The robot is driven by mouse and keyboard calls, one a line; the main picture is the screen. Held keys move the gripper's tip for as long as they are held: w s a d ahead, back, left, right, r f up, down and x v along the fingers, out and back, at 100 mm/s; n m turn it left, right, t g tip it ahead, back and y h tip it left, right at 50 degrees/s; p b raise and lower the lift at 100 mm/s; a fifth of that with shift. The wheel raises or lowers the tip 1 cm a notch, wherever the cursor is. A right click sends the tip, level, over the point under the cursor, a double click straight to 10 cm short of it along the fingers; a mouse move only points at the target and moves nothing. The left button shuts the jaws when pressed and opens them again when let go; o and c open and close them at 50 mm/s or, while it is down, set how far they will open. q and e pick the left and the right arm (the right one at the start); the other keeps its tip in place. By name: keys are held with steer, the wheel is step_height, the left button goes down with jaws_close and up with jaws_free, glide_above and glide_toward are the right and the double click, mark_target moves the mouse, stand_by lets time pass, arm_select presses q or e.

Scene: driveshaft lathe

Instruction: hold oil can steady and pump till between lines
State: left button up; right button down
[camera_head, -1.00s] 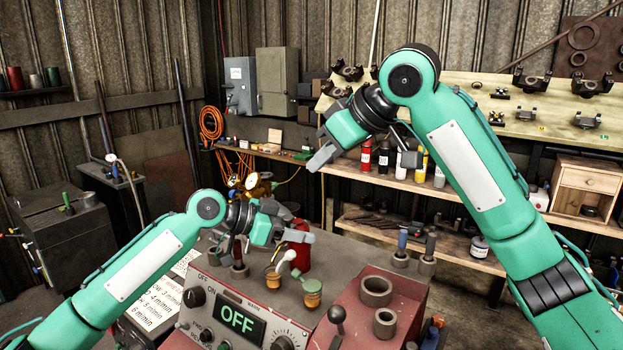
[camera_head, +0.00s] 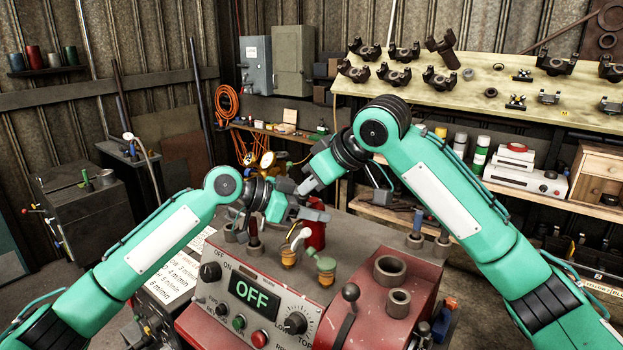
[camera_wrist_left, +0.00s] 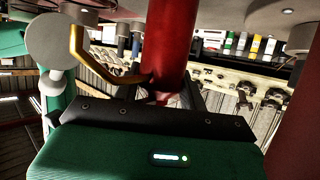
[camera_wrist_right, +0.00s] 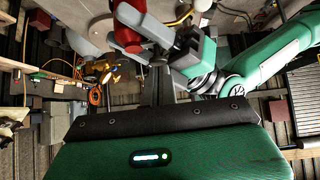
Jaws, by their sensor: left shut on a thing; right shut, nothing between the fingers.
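The red oil can (camera_head: 316,236) stands on the lathe's headstock, partly hidden behind my left gripper's fingers. It also shows in the left wrist view (camera_wrist_left: 166,50) and the right wrist view (camera_wrist_right: 127,38). My left gripper (camera_head: 308,212) is shut on the can's side. My right gripper (camera_head: 308,188) is shut and empty, close above the left gripper and the can; I cannot tell if it touches the can. A curved brass-coloured tube (camera_wrist_left: 100,72) shows beside the can. Two amber oil cups (camera_head: 289,257) (camera_head: 326,275) stand before the can; their lines are too small to read.
The control panel (camera_head: 252,297) reads OFF. Metal rings (camera_head: 390,270) and a black-knobbed lever (camera_head: 350,293) are at the right of the headstock. Upright handled tools (camera_head: 417,228) stand behind them. A workbench (camera_head: 480,105) with several metal yokes lies beyond.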

arm_select(q)
steer(key=shift+f, duration=0.2)
arm_select(e)
steer(key=shift+f, duration=0.1)
steer(key=shift+d+f, duration=0.1)
steer(key=shift+f, duration=0.75)
arm_select(q)
steer(key=shift+s+r, duration=0.15)
steer(key=shift+s, duration=0.05)
arm_select(e)
steer(key=shift+s+f, duration=0.2)
steer(key=shift+f, duration=0.25)
steer(key=shift+w+r, duration=0.1)
arm_select(q)
steer(key=shift+w, duration=0.3)
steer(key=shift+s, duration=0.1)
arm_select(e)
steer(key=s+d+r, duration=0.2)
steer(key=r, duration=0.4)
steer(key=s+d+r, duration=0.2)
steer(key=d+r, duration=0.1)
steer(key=r, duration=0.3)
steer(key=shift+s+d+r, duration=0.2)
steer(key=shift+s+r, duration=0.05)
steer(key=shift+s, duration=0.05)
arm_select(q)
steer(key=o, duration=1.8)
arm_select(e)
steer(key=shift+w, duration=0.1)
